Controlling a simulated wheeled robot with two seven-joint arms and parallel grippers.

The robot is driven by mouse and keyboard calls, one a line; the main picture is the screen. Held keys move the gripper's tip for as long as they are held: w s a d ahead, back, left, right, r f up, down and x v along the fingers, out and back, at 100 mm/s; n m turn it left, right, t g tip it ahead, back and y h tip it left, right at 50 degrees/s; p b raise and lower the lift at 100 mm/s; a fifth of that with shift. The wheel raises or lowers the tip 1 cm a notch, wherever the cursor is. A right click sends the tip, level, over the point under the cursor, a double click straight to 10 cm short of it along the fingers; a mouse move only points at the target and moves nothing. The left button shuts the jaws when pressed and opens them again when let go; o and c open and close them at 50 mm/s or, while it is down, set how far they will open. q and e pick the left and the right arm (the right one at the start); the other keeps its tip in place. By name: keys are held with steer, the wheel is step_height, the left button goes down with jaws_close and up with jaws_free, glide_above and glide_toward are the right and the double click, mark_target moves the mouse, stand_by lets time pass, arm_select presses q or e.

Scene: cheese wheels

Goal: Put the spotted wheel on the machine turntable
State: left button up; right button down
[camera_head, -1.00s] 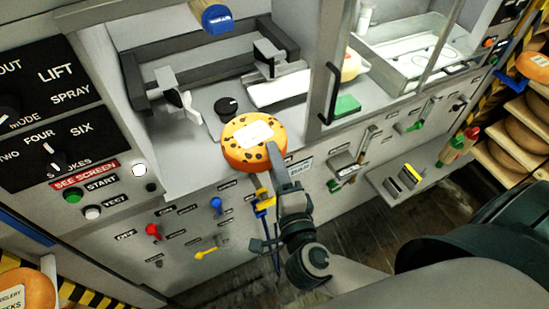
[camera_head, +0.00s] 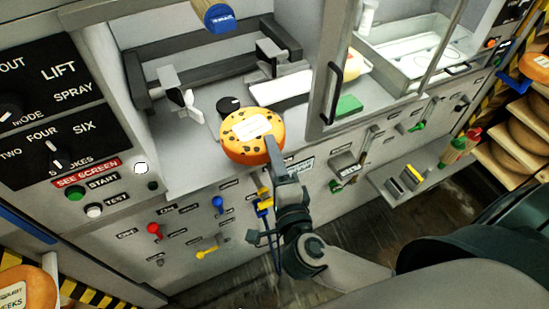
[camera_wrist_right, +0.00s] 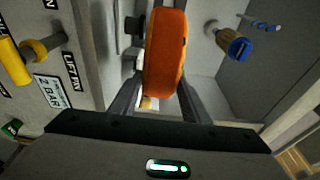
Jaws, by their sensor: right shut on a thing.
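The spotted wheel (camera_head: 243,146), orange with dark spots and a white label on top, is held at the front edge of the machine's bay in the head view. My right gripper (camera_head: 270,150) is shut on its near right side. In the right wrist view the wheel (camera_wrist_right: 165,55) shows edge-on between the two fingers (camera_wrist_right: 160,100). A black knob (camera_head: 229,105) stands on the bay floor just behind the wheel. I cannot make out the turntable for certain; the wheel hides part of the bay floor. My left gripper is not in view.
Grey clamps (camera_head: 180,98) and a white plate (camera_head: 280,88) stand in the bay. A blue-ended cylinder (camera_head: 219,17) hangs above. An open door with a black handle (camera_head: 333,92) borders the right side. Coloured levers (camera_head: 154,230) stick out of the front panel.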

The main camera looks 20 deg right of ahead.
mark_target(255, 127)
steer(key=shift+w+r+b, duration=0.15)
steer(key=shift+w+b, duration=0.15)
steer(key=shift+w, duration=1.55)
steer(key=shift+w+a+b, duration=0.15)
steer(key=shift+w+b, duration=0.75)
steer(key=shift+w, duration=2)
steer(key=shift+w+a+f+b, duration=0.1)
steer(key=shift+w+f+b, duration=0.25)
steer(key=shift+w+b, duration=0.8)
steer(key=shift+w+f+b, duration=0.4)
steer(key=shift+w, duration=1.35)
steer(key=shift+w+a+f+b, duration=0.1)
steer(key=shift+w+f+b, duration=0.25)
steer(key=shift+w+b, duration=0.8)
steer(key=shift+w+f+p, duration=0.3)
steer(key=shift+p, duration=0.1)
